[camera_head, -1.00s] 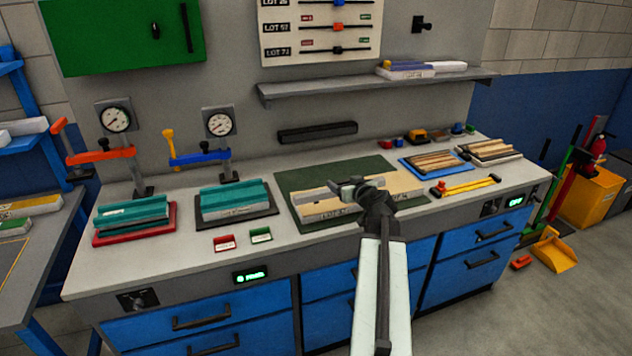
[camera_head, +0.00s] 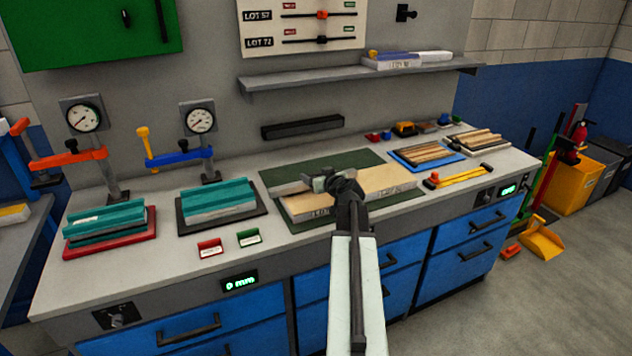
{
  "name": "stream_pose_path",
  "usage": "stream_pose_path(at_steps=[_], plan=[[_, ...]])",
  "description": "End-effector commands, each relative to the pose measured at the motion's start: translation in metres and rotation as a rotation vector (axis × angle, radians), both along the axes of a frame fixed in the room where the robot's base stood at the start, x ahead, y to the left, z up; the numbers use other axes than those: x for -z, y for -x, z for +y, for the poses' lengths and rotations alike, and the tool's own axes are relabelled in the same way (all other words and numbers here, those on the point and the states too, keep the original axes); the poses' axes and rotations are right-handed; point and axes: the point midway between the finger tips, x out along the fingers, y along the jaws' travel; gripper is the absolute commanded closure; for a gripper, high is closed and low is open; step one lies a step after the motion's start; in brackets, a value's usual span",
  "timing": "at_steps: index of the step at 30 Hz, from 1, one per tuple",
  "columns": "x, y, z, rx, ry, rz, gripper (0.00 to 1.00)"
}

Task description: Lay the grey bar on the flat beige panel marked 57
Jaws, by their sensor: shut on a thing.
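The flat beige panel (camera_head: 385,182) lies on a dark green mat in the middle of the bench, with lettering on its front edge that is partly legible as LOT. My gripper (camera_head: 322,183) is over the panel's left half, shut on the grey bar (camera_head: 288,187). The bar juts out to the left of the jaws, roughly level, near the panel's back left edge. My arm hides part of the panel's front edge.
The green mat (camera_head: 350,161) is bare behind the panel. Two teal-topped stacks (camera_head: 110,228) (camera_head: 215,200) with clamps stand at left. Red (camera_head: 210,247) and green (camera_head: 249,237) tags lie in front. A blue tray (camera_head: 428,166) of strips and a yellow tool (camera_head: 462,177) lie at right.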

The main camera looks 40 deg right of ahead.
Motion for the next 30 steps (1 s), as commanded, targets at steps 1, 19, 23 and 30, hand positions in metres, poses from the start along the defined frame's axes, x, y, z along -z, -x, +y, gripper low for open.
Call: stream_pose_path(at_steps=[1,19,23,30], plan=[[-0.002,-0.001,0.001,-0.001,0.000,-0.002,1.00],[0.004,0.001,0.000,0.001,0.000,0.000,0.06],[0.004,0.001,0.000,0.001,0.000,0.000,0.06],[-0.007,0.003,0.003,0.001,0.000,0.000,0.06]])
